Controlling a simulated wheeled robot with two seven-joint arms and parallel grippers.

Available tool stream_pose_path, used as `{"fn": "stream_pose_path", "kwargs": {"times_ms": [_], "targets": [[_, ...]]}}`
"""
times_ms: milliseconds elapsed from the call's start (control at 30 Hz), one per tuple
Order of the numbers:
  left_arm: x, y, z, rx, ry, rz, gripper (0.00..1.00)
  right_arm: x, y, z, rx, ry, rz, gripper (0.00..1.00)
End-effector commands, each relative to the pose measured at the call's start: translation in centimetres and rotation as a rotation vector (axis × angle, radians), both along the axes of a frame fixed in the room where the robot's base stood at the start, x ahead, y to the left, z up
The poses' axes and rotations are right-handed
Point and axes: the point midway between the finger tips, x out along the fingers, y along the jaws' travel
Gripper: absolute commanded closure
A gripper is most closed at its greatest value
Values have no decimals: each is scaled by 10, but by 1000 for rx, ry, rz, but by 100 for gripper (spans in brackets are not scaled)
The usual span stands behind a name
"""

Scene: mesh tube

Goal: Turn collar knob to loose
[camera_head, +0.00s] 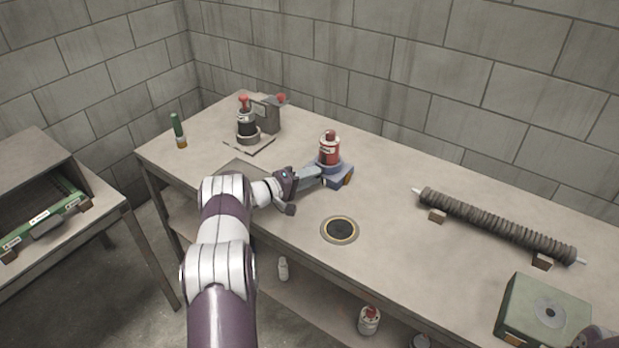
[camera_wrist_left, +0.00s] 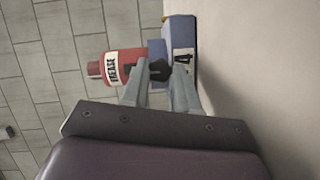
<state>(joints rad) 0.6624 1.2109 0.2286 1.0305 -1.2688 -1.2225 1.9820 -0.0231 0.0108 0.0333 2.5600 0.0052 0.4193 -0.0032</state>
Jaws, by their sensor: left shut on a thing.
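A red canister (camera_head: 329,152) with a white label stands upright in a blue collar block (camera_head: 341,177) on the workbench. In the left wrist view the canister (camera_wrist_left: 114,68), marked "GREASE", lies sideways in the picture beside the blue block (camera_wrist_left: 183,45). A black knob (camera_wrist_left: 159,69) on the block sits between the fingertips of my left gripper (camera_wrist_left: 161,78). In the head view my left gripper (camera_head: 312,177) reaches the block's left side, and its fingers hide the knob. It is shut on the knob. The knob's marking cannot be read.
A ribbed mesh tube (camera_head: 495,222) and a green box (camera_head: 541,311) are at right. The bench between is clear.

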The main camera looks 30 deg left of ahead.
Motion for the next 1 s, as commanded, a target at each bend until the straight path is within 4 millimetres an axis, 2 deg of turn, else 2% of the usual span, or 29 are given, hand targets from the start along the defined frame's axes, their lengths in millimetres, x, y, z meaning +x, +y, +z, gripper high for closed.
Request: {"fn": "stream_pose_path", "kwargs": {"times_ms": [133, 167, 233, 567, 667, 900, 1000], "targets": [[0, 0, 0, 0, 0, 1, 100, 0, 0, 0, 0, 0, 0, 57], [0, 0, 0, 0, 0, 1, 68, 0, 0, 0, 0, 0, 0, 57], [0, 0, 0, 0, 0, 1, 46, 0, 0, 0, 0, 0, 0, 57], [-3, 2, 1, 1, 0, 1, 46, 0, 0, 0, 0, 0, 0, 57], [-17, 10, 2, 0, 2, 4, 46, 0, 0, 0, 0, 0, 0, 57], [-76, 39, 7, -1, 1, 5, 46, 0, 0, -2, 0, 0, 0, 57], [-95, 48, 10, 0, 0, 4, 46, 0, 0, -3, 0, 0, 0, 57]]}}
